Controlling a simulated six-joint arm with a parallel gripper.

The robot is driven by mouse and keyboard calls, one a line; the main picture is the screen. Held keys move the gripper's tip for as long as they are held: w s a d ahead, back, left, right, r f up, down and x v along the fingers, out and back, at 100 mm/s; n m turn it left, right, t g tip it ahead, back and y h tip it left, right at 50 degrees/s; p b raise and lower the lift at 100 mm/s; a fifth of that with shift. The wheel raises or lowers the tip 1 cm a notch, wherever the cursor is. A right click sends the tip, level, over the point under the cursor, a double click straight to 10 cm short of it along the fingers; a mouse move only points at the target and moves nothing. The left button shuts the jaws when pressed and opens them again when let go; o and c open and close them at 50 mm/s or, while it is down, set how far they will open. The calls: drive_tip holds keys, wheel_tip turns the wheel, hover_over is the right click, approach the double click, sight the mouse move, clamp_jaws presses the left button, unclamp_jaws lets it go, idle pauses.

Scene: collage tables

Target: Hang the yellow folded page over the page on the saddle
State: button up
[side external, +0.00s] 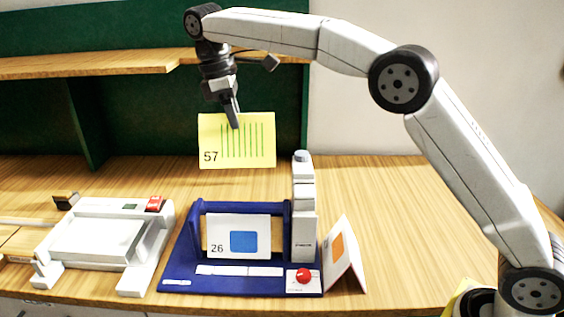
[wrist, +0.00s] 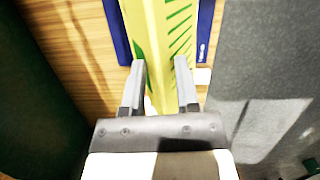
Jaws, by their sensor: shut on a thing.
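The yellow folded page (side external: 250,150), marked 57 with green lines, hangs in the air in the side view, above and behind the blue saddle stand (side external: 180,268). My gripper (side external: 236,124) is shut on its top fold. In the wrist view my gripper's fingers (wrist: 160,75) stand on either side of the yellow page (wrist: 155,30). A white page (side external: 221,225) with a blue square and the number 26 hangs on the saddle. The blue stand shows partly behind the yellow page in the wrist view (wrist: 116,30); the saddle page is hidden there.
A white folded page (side external: 345,262) with an orange square stands at the stand's right. A grey-white post (side external: 303,225) and a red button (side external: 303,276) are on the stand's right end. A white device (side external: 90,240) sits at left. A wooden shelf (side external: 100,63) runs behind.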

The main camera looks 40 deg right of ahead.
sight(233, 167)
drive_tip(key=shift+s+a+f+m, duration=0.2)
drive_tip(key=shift+a+f, duration=0.05)
drive_tip(key=shift+a, duration=0.15)
drive_tip(key=shift+s+a+f+m, duration=0.15)
drive_tip(key=shift+a+f+m, duration=0.05)
drive_tip(key=shift+a, duration=0.2)
drive_tip(key=x, duration=0.3)
drive_tip(key=a+x, duration=0.1)
drive_tip(key=x, duration=0.2)
drive_tip(key=w+x, duration=0.1)
drive_tip(key=x, duration=0.1)
drive_tip(key=shift+a+f, duration=0.15)
drive_tip(key=shift+f, duration=0.45)
drive_tip(key=shift+w+f, duration=0.1)
drive_tip(key=shift+f, duration=0.5)
drive_tip(key=shift+f, duration=0.1)
drive_tip(key=shift+w+a+f+x, duration=0.1)
drive_tip(key=shift+w+a+x, duration=0.2)
drive_tip(key=shift+x, duration=1.6)
drive_tip(key=shift+w+a+f+x, duration=0.1)
drive_tip(key=shift+w+a+x, duration=0.2)
drive_tip(key=shift+x, duration=1.65)
drive_tip(key=shift+w+a+f+x, duration=0.15)
drive_tip(key=shift+a+x, duration=0.25)
drive_tip(key=shift+x, duration=1.5)
drive_tip(key=o, duration=0.9)
drive_tip(key=shift+o, duration=0.2)
drive_tip(key=shift+r, duration=0.15)
